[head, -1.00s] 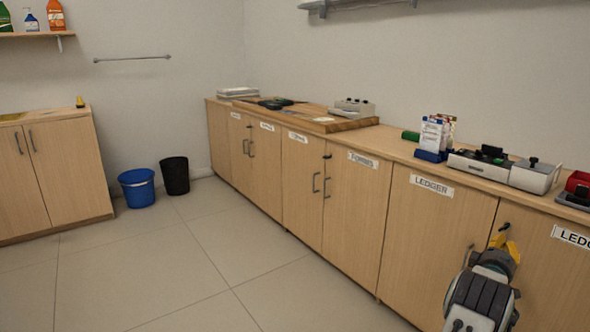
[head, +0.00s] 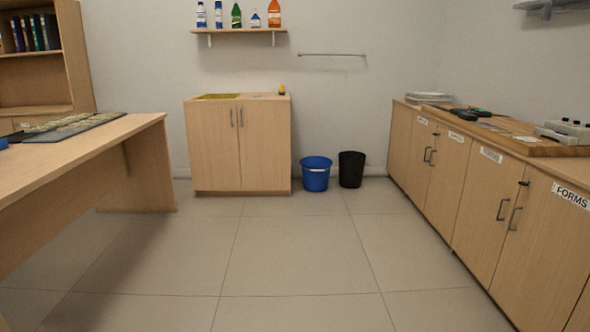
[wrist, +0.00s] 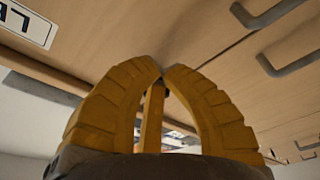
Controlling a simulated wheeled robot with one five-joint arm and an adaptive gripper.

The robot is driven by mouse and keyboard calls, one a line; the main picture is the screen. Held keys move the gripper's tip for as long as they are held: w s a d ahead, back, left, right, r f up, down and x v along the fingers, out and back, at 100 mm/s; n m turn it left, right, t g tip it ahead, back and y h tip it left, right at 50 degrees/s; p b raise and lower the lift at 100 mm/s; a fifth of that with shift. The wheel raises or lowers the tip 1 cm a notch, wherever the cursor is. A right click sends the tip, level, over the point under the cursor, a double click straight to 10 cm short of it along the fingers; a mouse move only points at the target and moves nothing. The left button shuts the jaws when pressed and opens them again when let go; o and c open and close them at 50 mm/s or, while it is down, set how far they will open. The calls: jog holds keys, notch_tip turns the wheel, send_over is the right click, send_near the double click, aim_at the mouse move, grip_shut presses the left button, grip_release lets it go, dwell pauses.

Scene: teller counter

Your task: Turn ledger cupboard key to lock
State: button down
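My gripper (wrist: 162,75) shows in the wrist view as two curved yellow fingers whose tips meet, with no gap that I can see. A yellow bar stands between the fingers, lower down. Pale wooden cupboard fronts lie behind the fingers. A small dark spot shows behind the bar; I cannot tell what it is.
In the wrist view are dark door handles (wrist: 268,12) and a partly cut-off label (wrist: 25,22). In the head view, the forms cupboard (head: 545,235) stands right, a desk (head: 85,150) left, a blue bucket (head: 316,178) and black bin (head: 351,169) at the back. The middle floor is clear.

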jog(key=shift+w+r, duration=0.25)
jog(key=shift+r, duration=0.25)
dwell(0.5)
jog(key=shift+s+r, duration=0.25)
jog(key=shift+r, duration=0.15)
jog(key=shift+s+f, duration=0.15)
jog(key=shift+s, duration=0.25)
dwell(0.4)
jog(key=shift+f, duration=0.1)
